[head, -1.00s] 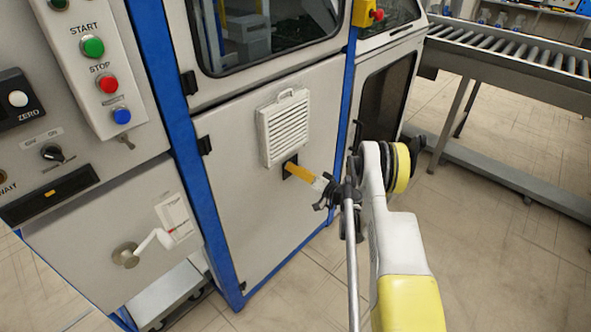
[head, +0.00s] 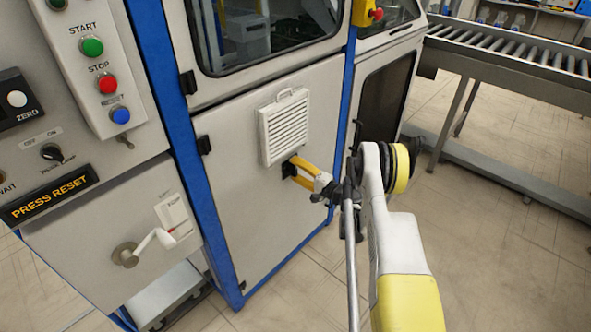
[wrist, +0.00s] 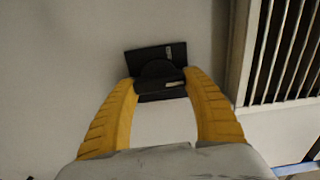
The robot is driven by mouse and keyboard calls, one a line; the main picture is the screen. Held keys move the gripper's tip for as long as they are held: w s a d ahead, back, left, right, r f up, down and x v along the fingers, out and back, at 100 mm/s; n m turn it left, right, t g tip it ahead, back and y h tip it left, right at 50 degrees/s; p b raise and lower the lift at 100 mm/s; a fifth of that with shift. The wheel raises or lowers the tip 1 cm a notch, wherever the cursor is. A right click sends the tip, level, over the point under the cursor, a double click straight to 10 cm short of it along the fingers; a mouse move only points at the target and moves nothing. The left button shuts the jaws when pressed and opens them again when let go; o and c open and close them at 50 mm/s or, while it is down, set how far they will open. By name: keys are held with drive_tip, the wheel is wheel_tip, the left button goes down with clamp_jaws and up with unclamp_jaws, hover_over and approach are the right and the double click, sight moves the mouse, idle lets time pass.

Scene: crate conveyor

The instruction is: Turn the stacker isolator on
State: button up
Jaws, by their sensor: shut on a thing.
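The stacker isolator is a small black switch (head: 287,168) on the grey cabinet door, just below the white vent. In the wrist view its black plate (wrist: 147,56) sits tilted at top centre, with the dark handle below its middle. My gripper (head: 295,171) has its yellow fingers at the switch. In the wrist view the gripper (wrist: 160,80) has one fingertip on each side of the handle and is shut on it. The fingers partly hide the switch in the head view.
A white louvred vent (head: 285,127) is close above my gripper. At left, a panel has START, STOP and reset buttons and a lit display (head: 49,198) reading "PRESS RESET". A white crank handle (head: 150,241) is below. A roller conveyor (head: 510,50) stands at right.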

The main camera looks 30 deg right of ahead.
idle(0.4)
drive_tip(key=o, duration=1.2)
drive_tip(key=shift+a, duration=0.1)
